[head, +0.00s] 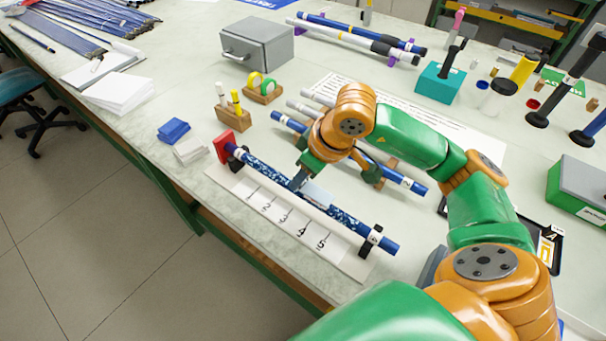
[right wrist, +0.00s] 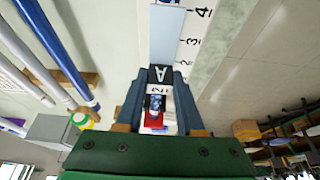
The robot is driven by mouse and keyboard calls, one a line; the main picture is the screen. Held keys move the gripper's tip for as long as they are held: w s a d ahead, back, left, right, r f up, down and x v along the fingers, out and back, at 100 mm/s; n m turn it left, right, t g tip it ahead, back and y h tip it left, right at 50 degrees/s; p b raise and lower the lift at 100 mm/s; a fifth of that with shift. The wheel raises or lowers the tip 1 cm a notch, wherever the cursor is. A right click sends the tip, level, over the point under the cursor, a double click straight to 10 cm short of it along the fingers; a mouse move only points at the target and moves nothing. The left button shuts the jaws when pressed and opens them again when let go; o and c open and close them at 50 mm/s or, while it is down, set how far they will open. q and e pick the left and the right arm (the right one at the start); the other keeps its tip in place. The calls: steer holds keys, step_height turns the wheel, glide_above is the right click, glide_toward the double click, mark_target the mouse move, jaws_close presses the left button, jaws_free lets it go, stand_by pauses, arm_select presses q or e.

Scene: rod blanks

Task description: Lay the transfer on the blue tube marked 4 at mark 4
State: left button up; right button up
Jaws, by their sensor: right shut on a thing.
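A blue tube (head: 388,246) with speckled blue and white patterned stretches lies on a white marked board (head: 262,203), its far end by a red stop block (head: 223,146). The label near its close end is too small to read surely. My right gripper (head: 296,184) is over the tube's middle. In the right wrist view, my right gripper (right wrist: 158,105) is shut on a black tab lettered A (right wrist: 160,73). A pale blue transfer strip (right wrist: 166,35) extends from this tab beside the printed numbers; it also shows in the head view (head: 318,193). My left gripper is out of view.
A grey box (head: 257,42), tape rolls (head: 262,86) and a pen block (head: 233,118) stand farther back. Blue and white pads (head: 174,131) lie left of the red block.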

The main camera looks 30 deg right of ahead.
steer(key=shift+r+p, duration=1.65)
steer(key=shift+r, duration=1.15)
